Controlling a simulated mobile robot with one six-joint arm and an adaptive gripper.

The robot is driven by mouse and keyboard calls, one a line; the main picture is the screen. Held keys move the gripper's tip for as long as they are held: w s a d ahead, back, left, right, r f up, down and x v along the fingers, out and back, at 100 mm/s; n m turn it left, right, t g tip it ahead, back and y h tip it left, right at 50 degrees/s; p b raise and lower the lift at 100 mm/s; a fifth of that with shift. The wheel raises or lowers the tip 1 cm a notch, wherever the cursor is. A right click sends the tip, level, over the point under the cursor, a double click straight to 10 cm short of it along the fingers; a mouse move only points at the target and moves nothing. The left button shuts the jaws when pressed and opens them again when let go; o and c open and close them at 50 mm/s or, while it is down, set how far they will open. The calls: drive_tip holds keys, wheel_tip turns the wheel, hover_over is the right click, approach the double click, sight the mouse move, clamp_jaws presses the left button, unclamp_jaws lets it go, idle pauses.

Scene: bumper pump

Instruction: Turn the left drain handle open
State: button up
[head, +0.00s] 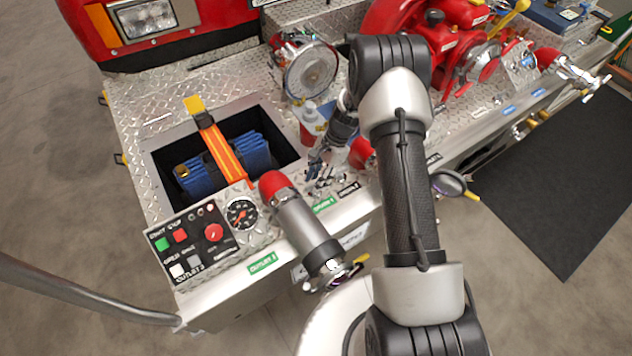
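My gripper (317,168) is in the upper middle of the head view, pointing down over the diamond-plate bumper. It is small and partly dark, so I cannot tell whether its fingers are apart. A small yellow-tipped handle (362,258) sticks out beside the lower end of the left silver outlet pipe (303,228); it may be the left drain handle. Another yellow-tipped handle (471,195) shows farther right, by a dark round cap. My gripper is above and left of both in the picture, apart from them. My arm hides part of the bumper's front between them.
A control panel (190,243) with buttons and a gauge (241,213) lies left of the pipe. A recessed bin (282,150) holds a blue hose (205,172) under an orange strap. A red pump (455,45) stands at upper right. Open floor lies in front.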

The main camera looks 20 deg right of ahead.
drive_tip(key=shift+s+a+f, duration=0.1)
drive_tip(key=shift+a+f, duration=0.1)
drive_tip(key=shift+f, duration=0.35)
clamp_jaws()
